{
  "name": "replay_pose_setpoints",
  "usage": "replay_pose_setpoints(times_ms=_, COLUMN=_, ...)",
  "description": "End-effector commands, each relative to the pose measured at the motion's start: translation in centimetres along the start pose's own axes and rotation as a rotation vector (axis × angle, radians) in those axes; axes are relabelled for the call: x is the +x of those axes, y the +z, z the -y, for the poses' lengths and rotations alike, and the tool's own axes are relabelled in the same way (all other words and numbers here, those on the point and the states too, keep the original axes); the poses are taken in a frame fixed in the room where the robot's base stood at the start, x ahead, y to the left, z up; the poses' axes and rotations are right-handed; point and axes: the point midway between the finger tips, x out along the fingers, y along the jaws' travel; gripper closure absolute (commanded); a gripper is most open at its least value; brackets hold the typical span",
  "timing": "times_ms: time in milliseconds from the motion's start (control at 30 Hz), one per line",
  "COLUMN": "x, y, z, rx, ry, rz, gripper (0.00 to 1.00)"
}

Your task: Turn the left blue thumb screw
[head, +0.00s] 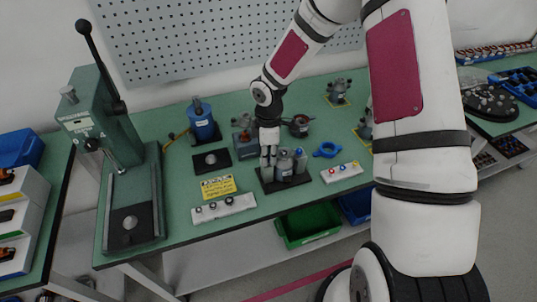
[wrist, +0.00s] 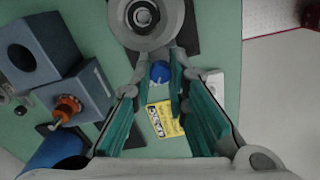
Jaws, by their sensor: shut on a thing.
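The test fixture stands on a black base plate (head: 262,184) near the front middle of the green bench. In the wrist view a blue thumb screw (wrist: 160,71) sits between the tips of my gripper (wrist: 161,76), just below a round grey metal part (wrist: 143,37). The teal finger pads close on it from both sides. In the head view my gripper (head: 268,163) points down at the left side of the fixture and hides the screw it holds. Another blue-topped part (head: 299,154) shows at the fixture's right side.
A yellow label (head: 218,186) and a white button strip (head: 224,208) lie to the left front. A second button strip (head: 342,172) and a blue ring (head: 326,149) are to the right. A green press (head: 112,150) stands at the far left. A blue bottle-like device (head: 202,122) stands behind.

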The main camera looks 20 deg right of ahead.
Motion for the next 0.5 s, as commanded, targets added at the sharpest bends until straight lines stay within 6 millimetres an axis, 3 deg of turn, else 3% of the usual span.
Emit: replay_pose_setpoints(times_ms=500, x=-0.04, y=-0.03, z=-0.02, rx=0.386, ry=0.001, rz=0.001, gripper=1.0)
